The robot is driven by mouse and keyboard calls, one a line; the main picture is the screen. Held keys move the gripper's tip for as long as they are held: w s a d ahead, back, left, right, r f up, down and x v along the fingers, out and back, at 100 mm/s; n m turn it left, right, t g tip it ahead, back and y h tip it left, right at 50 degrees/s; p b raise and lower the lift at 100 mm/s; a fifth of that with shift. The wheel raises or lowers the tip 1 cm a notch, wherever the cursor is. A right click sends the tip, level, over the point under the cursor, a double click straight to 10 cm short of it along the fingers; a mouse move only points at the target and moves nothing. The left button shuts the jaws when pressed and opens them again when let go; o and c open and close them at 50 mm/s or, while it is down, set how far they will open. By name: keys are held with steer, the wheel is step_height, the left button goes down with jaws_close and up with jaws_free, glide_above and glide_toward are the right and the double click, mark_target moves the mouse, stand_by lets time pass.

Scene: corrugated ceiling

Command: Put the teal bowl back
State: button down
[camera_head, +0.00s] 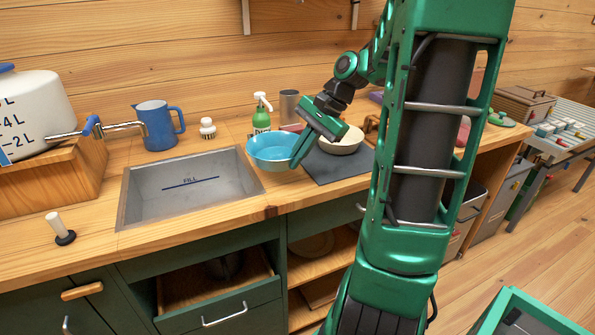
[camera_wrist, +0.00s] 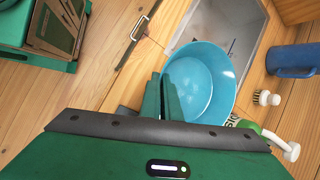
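The teal bowl (camera_head: 269,150) is upright at the right end of the sink, above or on the wooden counter; I cannot tell whether it touches the wood. My gripper (camera_head: 299,158) is at the bowl's right side. In the wrist view the bowl (camera_wrist: 207,80) lies just beyond the fingers (camera_wrist: 161,90). The two green fingers are close together, one on each side of the bowl's near-left rim, and look shut on it. The bowl appears empty.
The metal sink (camera_head: 187,188) is left of the bowl. A cream bowl (camera_head: 341,141) on a dark mat (camera_head: 335,168) is close on the right. A green soap bottle (camera_head: 261,118) and grey cup (camera_head: 289,108) stand behind. A drawer (camera_head: 222,306) below is open.

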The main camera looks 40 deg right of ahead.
steer(key=shift+w+d+f, duration=0.15)
steer(key=shift+d+f, duration=0.2)
steer(key=shift+d, duration=0.2)
steer(key=shift+w+d+f, duration=0.1)
steer(key=shift+d+f, duration=0.25)
steer(key=shift+d, duration=0.2)
steer(key=shift+f, duration=1.95)
steer(key=c, duration=2)
jaws_free()
steer(key=shift+f, duration=0.1)
